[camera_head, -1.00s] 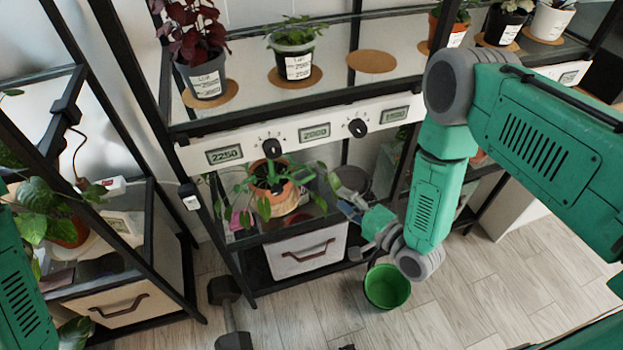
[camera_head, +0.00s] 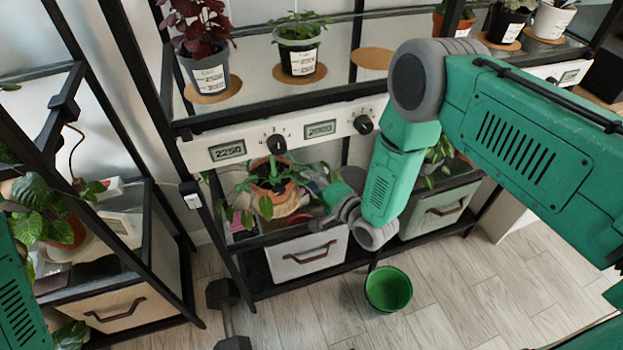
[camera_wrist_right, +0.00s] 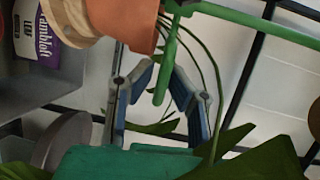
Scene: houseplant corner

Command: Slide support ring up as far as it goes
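The potted plant's terracotta pot (camera_head: 277,196) stands on the middle shelf, with a green upright piece (camera_head: 272,170) rising from it. In the right wrist view, the pot (camera_wrist_right: 125,22) is at the top, beside a green bar (camera_wrist_right: 255,27) that seems to be part of the support ring. A green tapered piece (camera_wrist_right: 166,68) extends from there between my right fingers; I cannot tell whether it is stake or ring handle. My right gripper (camera_wrist_right: 160,78) is open around it, with gaps visible. In the head view its fingers are largely hidden near the leaves. My left gripper is out of frame.
Leaves (camera_wrist_right: 255,155) hang close around my right fingers. A control panel (camera_head: 290,135) with knobs and displays runs above the plant. A white drawer (camera_head: 307,255) is below. A green bucket (camera_head: 388,289) and a dumbbell (camera_head: 226,310) are on the floor.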

